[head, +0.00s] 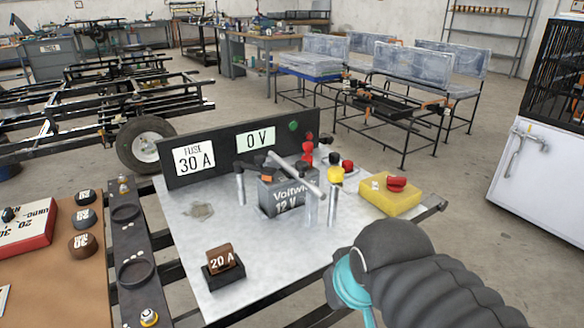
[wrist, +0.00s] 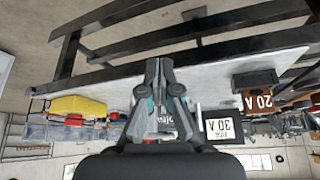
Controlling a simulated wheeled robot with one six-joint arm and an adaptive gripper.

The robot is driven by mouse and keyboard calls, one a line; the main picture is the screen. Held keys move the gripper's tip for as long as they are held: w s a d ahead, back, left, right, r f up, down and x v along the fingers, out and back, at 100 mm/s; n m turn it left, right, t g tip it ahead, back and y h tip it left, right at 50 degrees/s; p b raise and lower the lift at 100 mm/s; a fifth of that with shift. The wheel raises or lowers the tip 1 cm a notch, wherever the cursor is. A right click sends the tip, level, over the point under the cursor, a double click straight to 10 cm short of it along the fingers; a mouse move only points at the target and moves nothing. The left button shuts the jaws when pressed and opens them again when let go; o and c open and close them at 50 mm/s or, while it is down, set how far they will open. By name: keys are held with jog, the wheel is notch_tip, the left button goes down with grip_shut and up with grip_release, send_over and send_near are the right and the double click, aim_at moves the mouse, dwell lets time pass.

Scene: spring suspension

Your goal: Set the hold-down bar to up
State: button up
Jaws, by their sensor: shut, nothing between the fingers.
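The hold-down bar (head: 296,173) is a light grey rod slanting across the top of the grey battery (head: 285,198), marked 12 V, in the head view. Whether it touches the battery cannot be told. Upright metal posts (head: 311,206) stand around the battery. In the wrist view, which is upside down, my gripper (wrist: 154,64) is shut and empty, and it hides most of the battery behind it. In the head view only my dark arm shows at the lower right; the fingertips are not visible there.
A black panel (head: 220,150) reading 30 A and 0 V stands behind the battery. A yellow box (head: 391,200) with a red button is at right. A brown 20 A block (head: 221,260) sits front left. Bare metal tabletop (head: 262,272) lies in front of the battery.

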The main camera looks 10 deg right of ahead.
jog(key=o, duration=0.4)
jog(key=shift+f, duration=0.1)
jog(key=shift+c, duration=0.2)
jog(key=o, duration=0.7)
jog(key=shift+w+a+f+g+b, duration=0.1)
jog(key=shift+w+f+g+b, duration=0.2)
jog(key=shift+f, duration=0.35)
jog(key=shift+w+a+f+b, duration=0.1)
jog(key=shift+f+b, duration=0.3)
jog(key=shift+f, duration=0.2)
jog(key=shift+c, duration=0.2)
jog(key=m+h+b, duration=0.1)
jog(key=m+b, duration=0.1)
jog(key=b, duration=0.4)
send_near(302, 163)
jog(key=w+a+f, duration=0.1)
jog(key=w+a, duration=0.2)
jog(key=shift+s+d+r+m+g+h, duration=0.6)
jog(key=shift+s+r+m, duration=1.15)
jog(key=shift+r, duration=0.8)
jog(key=b+x, duration=0.4)
jog(key=x, duration=0.9)
